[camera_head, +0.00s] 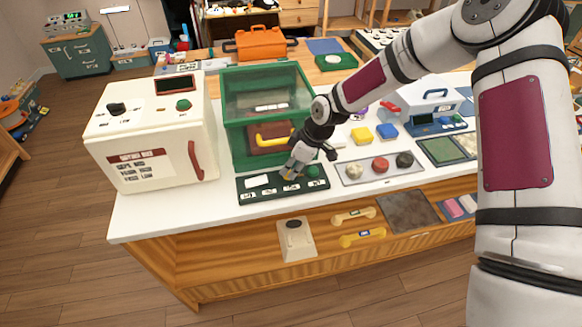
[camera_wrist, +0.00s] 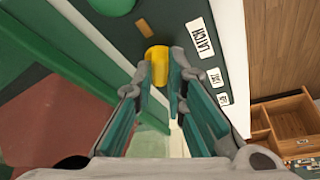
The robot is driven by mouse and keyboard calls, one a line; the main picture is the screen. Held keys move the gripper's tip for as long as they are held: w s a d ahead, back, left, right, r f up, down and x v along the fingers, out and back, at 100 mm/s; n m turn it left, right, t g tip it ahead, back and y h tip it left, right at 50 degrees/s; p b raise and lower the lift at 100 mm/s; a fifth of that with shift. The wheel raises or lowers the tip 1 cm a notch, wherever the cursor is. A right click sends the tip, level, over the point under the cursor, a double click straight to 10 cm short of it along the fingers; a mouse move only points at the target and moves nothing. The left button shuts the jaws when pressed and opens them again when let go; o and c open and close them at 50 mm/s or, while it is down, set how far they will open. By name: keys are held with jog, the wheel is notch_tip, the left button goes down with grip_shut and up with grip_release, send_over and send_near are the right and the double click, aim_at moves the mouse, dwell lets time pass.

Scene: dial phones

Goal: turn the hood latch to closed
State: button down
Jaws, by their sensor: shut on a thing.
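In the wrist view, this panel carries a white label reading LATCH (camera_wrist: 202,40) and smaller labels. My gripper (camera_head: 291,172) reaches down over the panel. In the wrist view, my gripper (camera_wrist: 160,75) is shut on a yellow latch knob (camera_wrist: 158,55), with one finger on each side. The fingers hide part of the knob, and I cannot read its setting.
A white oven-like box (camera_head: 150,130) with a red handle stands left of the hood. A tray (camera_head: 350,181) with several round knobs lies to the right. A green button (camera_head: 313,171) sits on the panel near my gripper. White counter (camera_head: 190,205) shows bare at the front left.

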jog(key=m+t+p, duration=0.1)
jog(key=m, duration=0.2)
jog(key=shift+s+h, duration=0.2)
jog(key=shift+h, duration=0.1)
jog(key=m, duration=0.2)
jog(key=m+t+h+p, duration=0.1)
jog(key=m, duration=0.2)
jog(key=shift+s+a+t+p, duration=0.1)
jog(key=shift+a+t+p, duration=0.1)
jog(key=shift+t+p, duration=0.1)
jog(key=m+h, duration=0.1)
jog(key=m, duration=0.2)
jog(key=m+t+h+p, duration=0.1)
jog(key=m, duration=0.2)
jog(key=shift+a, duration=0.2)
jog(key=shift+m+h+p, duration=0.3)
jog(key=shift+m+h, duration=0.3)
jog(key=shift+m, duration=0.7)
jog(key=shift+s+d+f, duration=0.1)
jog(key=shift+s+f, duration=0.05)
jog(key=c, duration=1.6)
grip_release()
jog(key=shift+o, duration=0.2)
